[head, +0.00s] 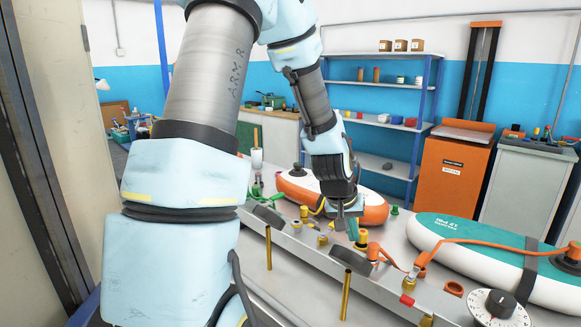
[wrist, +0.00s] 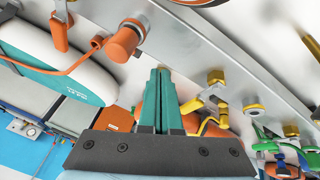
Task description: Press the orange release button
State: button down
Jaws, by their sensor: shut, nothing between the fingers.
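My gripper (head: 351,229) is shut and empty, pointing down over the metal rail in the head view. Its green fingers (wrist: 159,95) lie together in the wrist view. An orange cylindrical piece (wrist: 124,42) sits at the rail, left of the fingertips and apart from them in that view. I cannot tell for sure that it is the release button. In the head view an orange piece (head: 373,251) stands on the rail just right of my gripper, with an orange hose running from it.
A teal and white inflatable board (head: 455,235) lies at the right, an orange and white one (head: 374,212) behind my gripper. A white dial (head: 498,306) is at the front right.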

jog(key=s+a+r+y, duration=0.1)
jog(key=s+a, duration=0.2)
jog(key=a, duration=0.4)
jog(key=s+a+r+n+g+y, duration=0.1)
jog(key=s+a+r, duration=0.1)
jog(key=a, duration=0.5)
jog(key=s+a+r+n+y, duration=0.1)
jog(key=s+a+r, duration=0.1)
jog(key=s+a, duration=0.2)
jog(key=a, duration=0.3)
jog(key=shift+s+a+g+y, duration=0.3)
jog(key=shift+a, duration=0.1)
jog(key=w+d+r+m, duration=0.1)
jog(key=w+d+m, duration=0.2)
jog(key=d, duration=1.2)
jog(key=w+d+r+m+b, duration=0.1)
jog(key=w+d+m, duration=0.3)
jog(key=d, duration=1.1)
jog(key=shift+w+d+r+g, duration=0.3)
jog(key=shift+w+r, duration=0.15)
jog(key=shift+w, duration=0.6)
